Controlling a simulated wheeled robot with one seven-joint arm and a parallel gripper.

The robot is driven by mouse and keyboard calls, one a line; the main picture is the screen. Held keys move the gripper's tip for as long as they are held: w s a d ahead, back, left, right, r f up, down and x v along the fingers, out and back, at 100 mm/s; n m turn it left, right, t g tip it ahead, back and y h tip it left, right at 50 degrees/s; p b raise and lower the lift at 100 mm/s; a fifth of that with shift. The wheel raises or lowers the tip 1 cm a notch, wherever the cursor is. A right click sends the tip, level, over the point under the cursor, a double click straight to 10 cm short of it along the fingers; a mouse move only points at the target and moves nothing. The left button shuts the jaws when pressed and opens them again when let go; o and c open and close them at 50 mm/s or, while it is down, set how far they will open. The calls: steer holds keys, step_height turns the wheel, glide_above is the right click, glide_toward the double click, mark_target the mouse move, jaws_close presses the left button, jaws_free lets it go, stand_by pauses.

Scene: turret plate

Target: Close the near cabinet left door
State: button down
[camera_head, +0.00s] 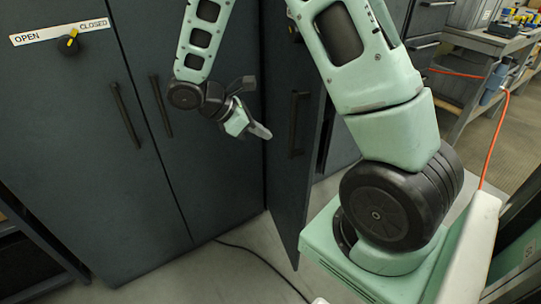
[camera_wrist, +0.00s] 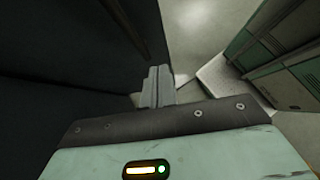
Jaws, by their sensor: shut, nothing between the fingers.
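A dark grey cabinet door (camera_head: 280,185) stands swung open towards me in the head view, right of two closed-looking dark doors. It has a black vertical handle (camera_head: 295,125). I cannot tell for certain which cabinet it belongs to. My gripper (camera_head: 262,131) is shut and empty, pointing right, just left of this handle in the picture. I cannot tell whether it touches the door. In the wrist view the closed fingers (camera_wrist: 157,88) show with a dark panel (camera_wrist: 75,60) on the left and the floor beyond them.
The two flush doors have black handles (camera_head: 125,115) and a yellow-marked knob (camera_head: 69,43) beside an OPEN/CLOSED label (camera_head: 60,32). A black cable (camera_head: 262,258) lies on the floor. A workbench (camera_head: 480,40) with drawers stands back right. My base fills the lower right.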

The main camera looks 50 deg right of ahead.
glide_toward(309, 149)
steer(key=x, duration=0.5)
steer(key=shift+s+a+f+p, duration=0.1)
steer(key=shift+a+f+p, duration=0.15)
steer(key=shift+a+p, duration=0.1)
steer(key=shift+s+d, duration=0.2)
steer(key=shift+d, duration=0.3)
